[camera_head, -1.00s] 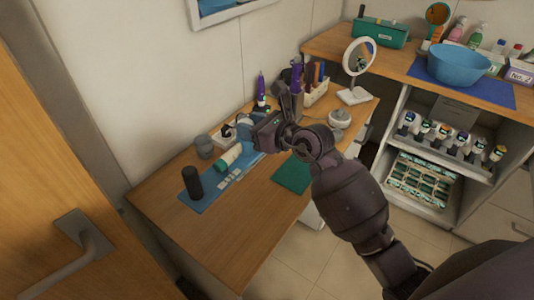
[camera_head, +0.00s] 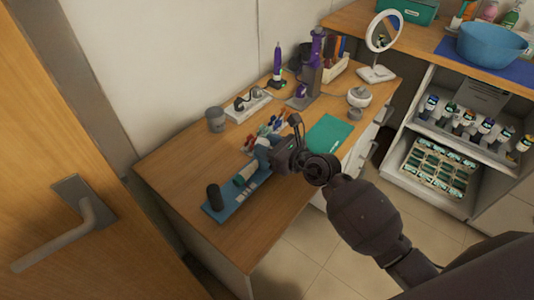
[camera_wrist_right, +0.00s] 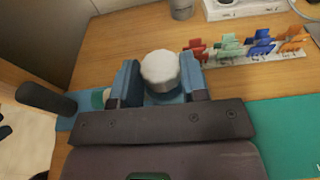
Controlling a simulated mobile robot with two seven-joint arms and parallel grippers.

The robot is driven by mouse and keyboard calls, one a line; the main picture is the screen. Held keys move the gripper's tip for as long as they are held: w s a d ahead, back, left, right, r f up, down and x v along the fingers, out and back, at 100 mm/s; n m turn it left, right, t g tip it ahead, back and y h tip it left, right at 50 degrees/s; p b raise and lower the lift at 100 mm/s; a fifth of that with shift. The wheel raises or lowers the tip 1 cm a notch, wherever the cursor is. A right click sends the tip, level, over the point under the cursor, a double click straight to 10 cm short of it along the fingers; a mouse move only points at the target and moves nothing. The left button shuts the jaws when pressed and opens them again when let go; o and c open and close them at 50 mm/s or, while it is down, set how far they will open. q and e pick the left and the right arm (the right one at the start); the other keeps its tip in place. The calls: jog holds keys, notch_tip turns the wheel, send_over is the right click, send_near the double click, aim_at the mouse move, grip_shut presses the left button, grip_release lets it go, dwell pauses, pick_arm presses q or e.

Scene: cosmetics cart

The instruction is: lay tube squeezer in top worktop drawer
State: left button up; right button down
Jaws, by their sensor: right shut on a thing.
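My right gripper (camera_head: 264,155) is low over the blue mat (camera_head: 225,207) on the wooden worktop. In the wrist view the gripper (camera_wrist_right: 160,85) is shut on a blue-grey thing with a round white top (camera_wrist_right: 160,68). I cannot tell whether this is the tube squeezer, as the jaws hide most of it. A teal and white tube (camera_head: 245,174) lies on the mat beside the jaws, and a black cylinder (camera_head: 214,196) stands at the mat's near end. White drawer fronts (camera_head: 360,150) show under the worktop's right edge and look shut. My left gripper is not in view.
Coloured clips (camera_wrist_right: 245,48) in a rack lie just beyond the jaws, with a grey pot (camera_head: 215,119) and a power strip (camera_head: 248,107) behind. A green mat (camera_head: 328,133) lies bare to the right. A round mirror (camera_head: 383,32) stands at the far end.

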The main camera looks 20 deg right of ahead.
jog(key=shift+f+b, duration=0.35)
jog(key=shift+f, duration=1.25)
jog(key=c, duration=0.6)
grip_release()
jog(key=shift+c, duration=0.2)
jog(key=shift+s+d+r, duration=0.15)
jog(key=shift+s+r, duration=0.05)
jog(key=shift+r, duration=0.05)
jog(key=v, duration=1.1)
jog(key=shift+s+p, duration=0.25)
jog(key=shift+p, duration=0.15)
jog(key=shift+d, duration=0.1)
